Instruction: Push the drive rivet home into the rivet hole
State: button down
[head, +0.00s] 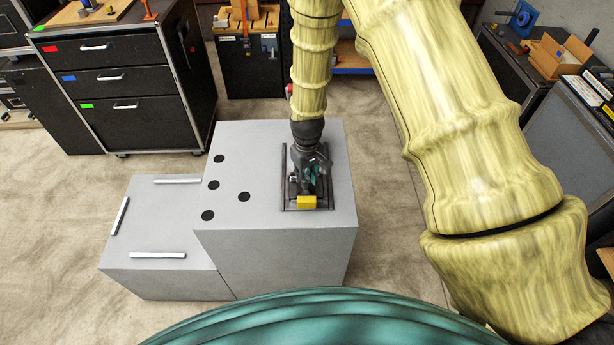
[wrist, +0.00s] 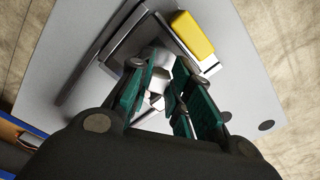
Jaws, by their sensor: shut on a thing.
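My gripper (head: 311,170) is low over the dark fixture (head: 286,206) on the top of the tall grey block. In the wrist view its green-padded fingers (wrist: 162,100) are shut around a small pale metallic piece (wrist: 157,82), which may be the drive rivet. The fingers hide most of this piece. A yellow block (head: 307,202) sits at the front edge of the fixture, and it also shows in the wrist view (wrist: 193,35) just beyond the fingers. I cannot make out the rivet hole; the gripper covers the middle of the fixture.
The tall grey block (head: 270,145) has several black discs on its left side. A lower grey block (head: 150,225) with white bars stands to its left. A black drawer cabinet (head: 110,85) stands at the back left, and a bench (head: 505,75) at the right.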

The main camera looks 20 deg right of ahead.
jog(key=shift+f+b, duration=0.9)
jog(key=shift+f, duration=0.7)
dwell(0.3)
jog(key=c, duration=1.2)
grip_release()
jog(key=shift+c, duration=0.2)
jog(key=shift+r, duration=0.1)
notch_tip(320, 180, up, 12)
jog(key=shift+f, duration=0.2)
notch_tip(320, 180, up, 4)
jog(key=p, duration=0.3)
jog(key=shift+r, duration=0.1)
